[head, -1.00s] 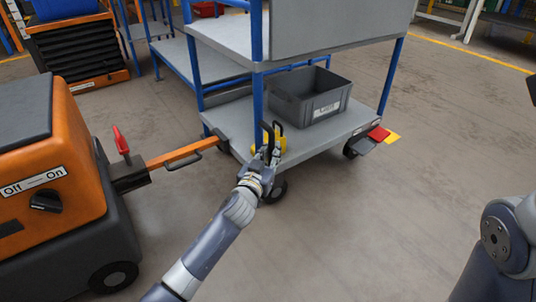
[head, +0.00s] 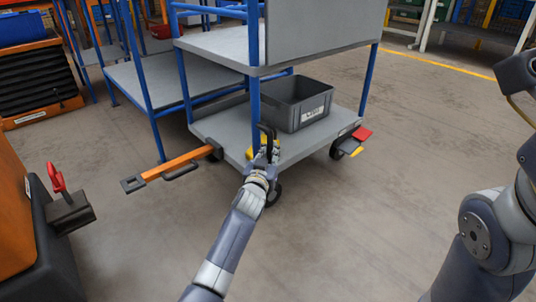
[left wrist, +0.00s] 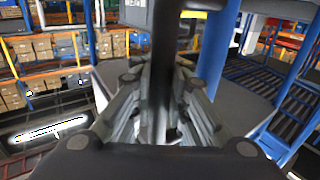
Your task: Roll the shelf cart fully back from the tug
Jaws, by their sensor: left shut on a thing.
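The shelf cart has blue posts and grey decks (head: 222,135) and stands in the middle of the head view. Its orange drawbar (head: 180,163) points left. The bar's end is apart from the red-levered hitch (head: 68,210) of the orange and dark grey tug (head: 25,235), with open floor between. My left gripper (head: 264,160) is shut on the black upright handle (head: 267,135) at the cart's near corner. In the left wrist view the dark handle bar (left wrist: 165,50) runs between the fingers (left wrist: 165,100). My right arm shows at the right, its gripper out of view.
A grey bin (head: 290,105) sits on the lower deck. Red (head: 362,133) and yellow pedals are at the cart's right end. Another blue-framed cart (head: 140,82) stands close behind. An orange drawer cabinet (head: 40,85) is at far left. Floor to the right is clear.

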